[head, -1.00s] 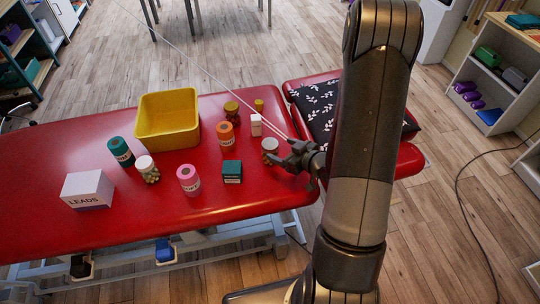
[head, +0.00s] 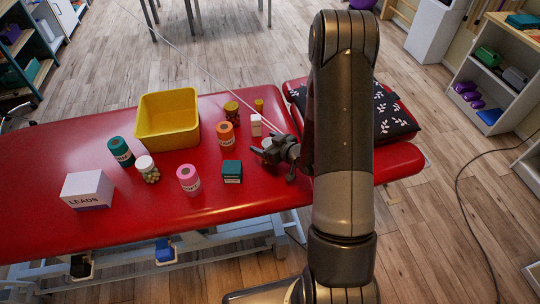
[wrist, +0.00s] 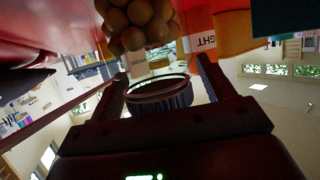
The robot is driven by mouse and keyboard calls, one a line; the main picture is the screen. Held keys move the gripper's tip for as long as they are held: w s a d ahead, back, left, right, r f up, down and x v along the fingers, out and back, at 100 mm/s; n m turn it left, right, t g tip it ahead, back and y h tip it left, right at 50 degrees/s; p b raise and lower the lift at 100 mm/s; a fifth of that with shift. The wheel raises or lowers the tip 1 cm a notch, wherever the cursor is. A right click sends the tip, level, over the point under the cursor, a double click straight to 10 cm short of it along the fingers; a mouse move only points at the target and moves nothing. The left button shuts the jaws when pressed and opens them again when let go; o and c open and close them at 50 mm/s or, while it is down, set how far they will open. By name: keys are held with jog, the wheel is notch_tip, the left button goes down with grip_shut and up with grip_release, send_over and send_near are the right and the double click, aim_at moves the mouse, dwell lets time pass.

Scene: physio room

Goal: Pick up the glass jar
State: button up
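The glass jar (head: 267,142) stands on the red treatment couch near its right part, mostly hidden by my gripper in the head view. In the wrist view its round ridged lid (wrist: 160,92) lies between my fingers, and brown balls (wrist: 138,25) show at the top of the picture, seemingly inside the clear glass. My gripper (head: 270,150) is at the jar, coming from the right. In the wrist view my gripper (wrist: 160,70) is open, with a finger on each side of the lid and visible gaps. A similar white-lidded jar of balls (head: 147,168) stands further left.
A yellow bin (head: 167,119), teal roll (head: 120,151) and LEADS box (head: 87,190) are further left. A patterned cushion (head: 393,120) lies right.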

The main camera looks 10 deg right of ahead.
jog(key=c, duration=1.5)
jog(key=shift+r, duration=0.1)
jog(key=shift+c, duration=0.2)
jog(key=shift+r, duration=0.85)
notch_tip(320, 180, up, 2)
jog(key=shift+r, duration=0.2)
jog(key=s+d+r, duration=0.6)
jog(key=d, duration=0.4)
jog(key=shift+r, duration=0.35)
